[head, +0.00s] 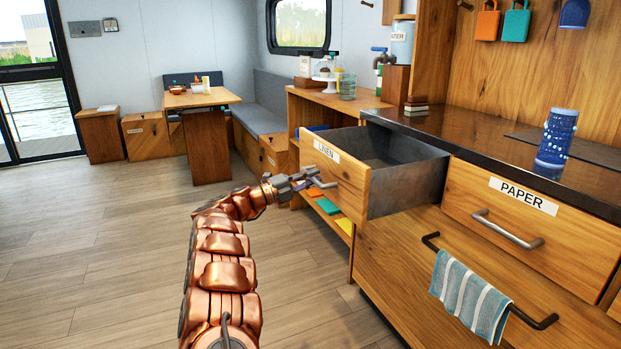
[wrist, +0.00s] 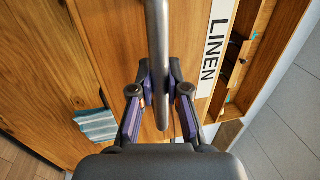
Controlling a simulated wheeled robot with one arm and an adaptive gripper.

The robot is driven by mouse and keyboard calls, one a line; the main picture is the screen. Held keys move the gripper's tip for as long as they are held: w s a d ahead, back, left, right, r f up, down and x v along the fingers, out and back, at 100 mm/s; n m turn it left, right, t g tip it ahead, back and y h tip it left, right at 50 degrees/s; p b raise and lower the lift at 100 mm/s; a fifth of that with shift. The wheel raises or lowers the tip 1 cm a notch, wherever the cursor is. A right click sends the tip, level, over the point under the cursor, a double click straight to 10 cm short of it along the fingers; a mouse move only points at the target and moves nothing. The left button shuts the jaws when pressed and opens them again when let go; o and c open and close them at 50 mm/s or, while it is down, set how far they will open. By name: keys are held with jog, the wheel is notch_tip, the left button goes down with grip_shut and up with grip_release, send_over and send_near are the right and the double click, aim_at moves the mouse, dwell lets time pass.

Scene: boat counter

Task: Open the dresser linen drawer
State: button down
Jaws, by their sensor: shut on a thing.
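The linen drawer (head: 356,190) is pulled well out of the dresser in the head view, and its dark grey inside looks empty. Its wooden front carries a white LINEN label (head: 327,151), which also shows in the wrist view (wrist: 216,45). My gripper (head: 306,180) is at the drawer front, shut on the drawer's bar handle. In the wrist view the grey handle (wrist: 158,45) runs between the two fingers of my gripper (wrist: 160,90). Part of the handle is hidden by the fingers in the head view.
The PAPER drawer (head: 530,226) to the right is shut. A striped towel (head: 472,296) hangs on a dark bar below it. A blue patterned cup (head: 556,138) stands on the dark counter (head: 470,139). The wooden floor (head: 100,260) at left is clear.

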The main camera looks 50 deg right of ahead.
jog(key=shift+w, duration=0.1)
jog(key=c, duration=1.1)
grip_release()
jog(key=shift+c, duration=0.2)
jog(key=v, duration=1.2)
